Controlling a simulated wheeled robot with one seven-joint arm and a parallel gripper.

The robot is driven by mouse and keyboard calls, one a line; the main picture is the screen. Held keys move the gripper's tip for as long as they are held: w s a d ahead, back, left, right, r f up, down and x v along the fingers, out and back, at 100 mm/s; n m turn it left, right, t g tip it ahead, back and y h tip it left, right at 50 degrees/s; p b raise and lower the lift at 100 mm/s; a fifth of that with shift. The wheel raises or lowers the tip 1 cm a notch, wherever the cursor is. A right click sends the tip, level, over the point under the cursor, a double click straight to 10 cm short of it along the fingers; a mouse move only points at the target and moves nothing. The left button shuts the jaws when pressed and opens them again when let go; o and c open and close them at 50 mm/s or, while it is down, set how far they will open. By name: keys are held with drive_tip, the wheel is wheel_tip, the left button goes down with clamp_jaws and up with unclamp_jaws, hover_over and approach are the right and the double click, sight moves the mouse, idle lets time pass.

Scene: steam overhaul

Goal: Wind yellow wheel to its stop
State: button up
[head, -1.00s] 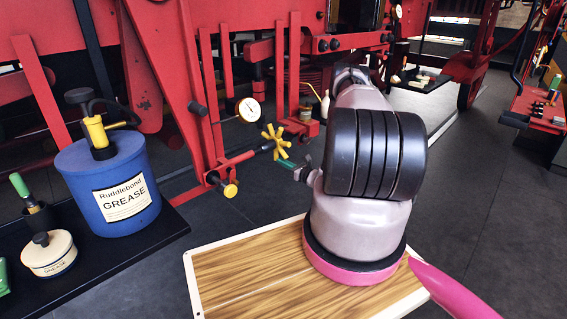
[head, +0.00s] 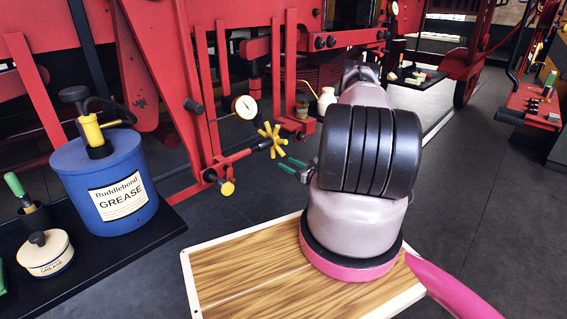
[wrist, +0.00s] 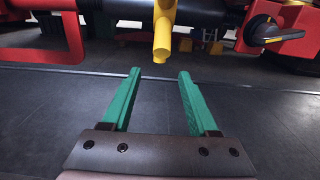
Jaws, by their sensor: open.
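In the head view my gripper (head: 288,164) is just below and right of the wheel, with a small gap visible. Most of the wheel lies outside the top of the wrist view.
A yellow knob (head: 227,187) and a dial gauge (head: 244,107) are left of the wheel. A blue grease drum (head: 108,185) stands at left. In the wrist view a black lever (wrist: 268,31) is at right and a red bar (wrist: 72,40) at left. Dark floor below is clear.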

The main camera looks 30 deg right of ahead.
sight(284, 142)
drive_tip(key=shift+s+d, duration=0.1)
drive_tip(key=shift+s, duration=0.3)
drive_tip(key=shift+r, duration=0.1)
wheel_tip(284, 142, up, 9)
drive_tip(key=s, duration=0.2)
drive_tip(key=shift+d+x, duration=0.15)
drive_tip(key=shift+x, duration=1.3)
drive_tip(key=shift+d+x, duration=0.2)
drive_tip(key=shift+x, duration=1.2)
drive_tip(key=shift+w, duration=0.1)
clamp_jaws()
